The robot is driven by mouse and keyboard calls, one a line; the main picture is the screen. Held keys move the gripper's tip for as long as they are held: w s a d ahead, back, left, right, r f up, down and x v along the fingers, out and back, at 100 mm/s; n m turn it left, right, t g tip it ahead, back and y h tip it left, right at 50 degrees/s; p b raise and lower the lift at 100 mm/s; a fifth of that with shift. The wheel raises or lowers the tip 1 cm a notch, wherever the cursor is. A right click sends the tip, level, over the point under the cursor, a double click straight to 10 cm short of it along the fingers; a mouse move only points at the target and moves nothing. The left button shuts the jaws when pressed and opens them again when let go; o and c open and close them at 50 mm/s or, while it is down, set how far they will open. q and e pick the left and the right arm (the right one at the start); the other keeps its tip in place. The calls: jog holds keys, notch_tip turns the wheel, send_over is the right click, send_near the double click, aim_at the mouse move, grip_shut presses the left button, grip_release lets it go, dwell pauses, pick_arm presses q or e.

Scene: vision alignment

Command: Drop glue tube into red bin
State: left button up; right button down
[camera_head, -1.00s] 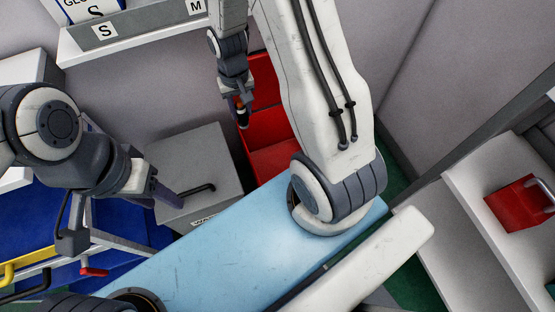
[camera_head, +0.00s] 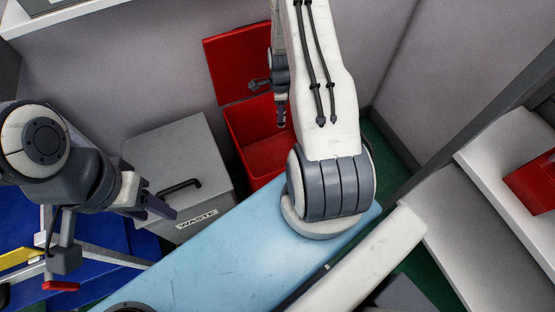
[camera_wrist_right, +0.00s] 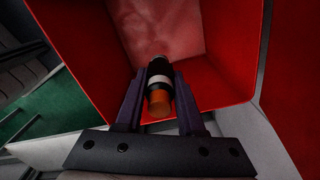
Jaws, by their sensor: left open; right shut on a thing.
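The red bin (camera_head: 262,150) stands open against the back wall, with its red lid (camera_head: 236,66) raised behind it. My right gripper (camera_head: 281,112) is over the bin's opening in the head view. In the right wrist view my right gripper (camera_wrist_right: 158,95) is shut on the glue tube (camera_wrist_right: 159,84), a dark tube with a white band and an orange end. The bin's red inside (camera_wrist_right: 215,60) shows beyond and around the tube. My left gripper (camera_head: 165,208) is open and empty, near the grey waste box at the left.
A grey box labelled WASTE (camera_head: 180,165) with a black handle stands left of the red bin. A blue bin area (camera_head: 110,240) is at the lower left. A white shelf (camera_head: 40,20) is at the upper left. A red object (camera_head: 533,185) lies on white drawers at the right.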

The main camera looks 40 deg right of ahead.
notch_tip(320, 180, down, 5)
jog(key=b, duration=0.3)
jog(key=shift+r, duration=0.1)
jog(key=shift+c, duration=2.2)
grip_release()
notch_tip(320, 180, up, 10)
jog(key=shift+r, duration=0.25)
